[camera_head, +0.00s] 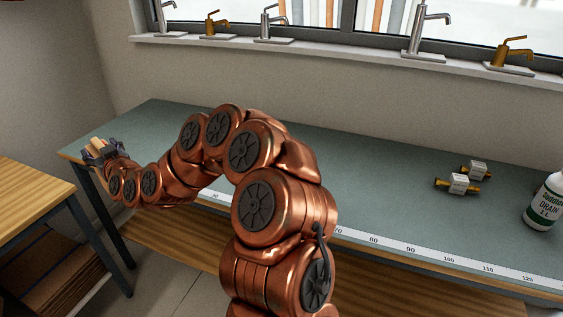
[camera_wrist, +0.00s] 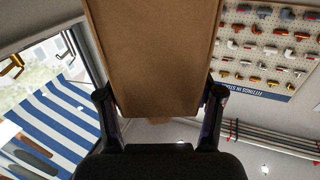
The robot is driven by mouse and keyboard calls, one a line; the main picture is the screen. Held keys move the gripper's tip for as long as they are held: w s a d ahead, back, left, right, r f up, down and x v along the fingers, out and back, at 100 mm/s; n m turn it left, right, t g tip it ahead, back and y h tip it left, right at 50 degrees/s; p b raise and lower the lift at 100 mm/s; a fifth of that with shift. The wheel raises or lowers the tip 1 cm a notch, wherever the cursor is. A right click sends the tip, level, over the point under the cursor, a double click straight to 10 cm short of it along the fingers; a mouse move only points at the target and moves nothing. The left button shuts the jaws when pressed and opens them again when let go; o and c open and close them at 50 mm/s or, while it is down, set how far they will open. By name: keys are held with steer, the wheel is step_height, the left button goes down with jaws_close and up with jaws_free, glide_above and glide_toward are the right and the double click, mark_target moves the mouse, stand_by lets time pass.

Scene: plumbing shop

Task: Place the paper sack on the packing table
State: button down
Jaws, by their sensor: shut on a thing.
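The brown paper sack (camera_wrist: 153,55) fills the upper middle of the wrist view, with my gripper's (camera_wrist: 160,97) two dark fingers pressed against its sides. In the head view my gripper (camera_head: 102,152) is at the far left, by the left end of the grey-green bench with a ruler strip (camera_head: 350,160). Only small tan parts show around it there, and the arm hides most of the sack. I cannot tell how high the sack is above the bench or whether it touches it. A wooden-topped table (camera_head: 30,190) stands at the left; no label shows which is the packing table.
Two brass-ended valves (camera_head: 458,184) and a white drain cleaner bottle (camera_head: 545,203) stand on the bench's right part. The bench's back middle is clear. Several taps (camera_head: 425,35) line the window sill. A floor gap separates the two tables.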

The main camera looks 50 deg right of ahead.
steer(key=s+d+m+g+h+b, duration=0.2)
steer(key=s+d+m+h, duration=0.3)
steer(key=d, duration=0.6)
steer(key=s+d+m+g+h+b, duration=0.15)
steer(key=s+d+h, duration=0.25)
steer(key=s+d, duration=0.45)
steer(key=s+d+m+g+h+b, duration=0.3)
steer(key=s+d+h, duration=0.1)
steer(key=d, duration=0.9)
steer(key=s+d+f+m+g+h+b, duration=0.1)
steer(key=s+d+f+m+g+h, duration=0.1)
steer(key=s+d, duration=0.3)
steer(key=s+d+f+m+g+h+b, duration=0.1)
steer(key=s+d+m+g+h, duration=0.15)
steer(key=s, duration=0.55)
steer(key=w+d+f+p, duration=0.1)
steer(key=w+d+f, duration=0.1)
steer(key=d, duration=0.5)
steer(key=w+d+f+p, duration=0.1)
steer(key=w+d+f, duration=0.2)
steer(key=w+d, duration=0.2)
steer(key=shift+w+d+y, duration=0.15)
steer(key=shift+d+y, duration=0.3)
steer(key=shift+d, duration=0.8)
steer(key=shift+f, duration=0.15)
steer(key=shift+c, duration=0.7)
jaws_free()
steer(key=shift+f+g, duration=0.15)
steer(key=shift+g, duration=0.15)
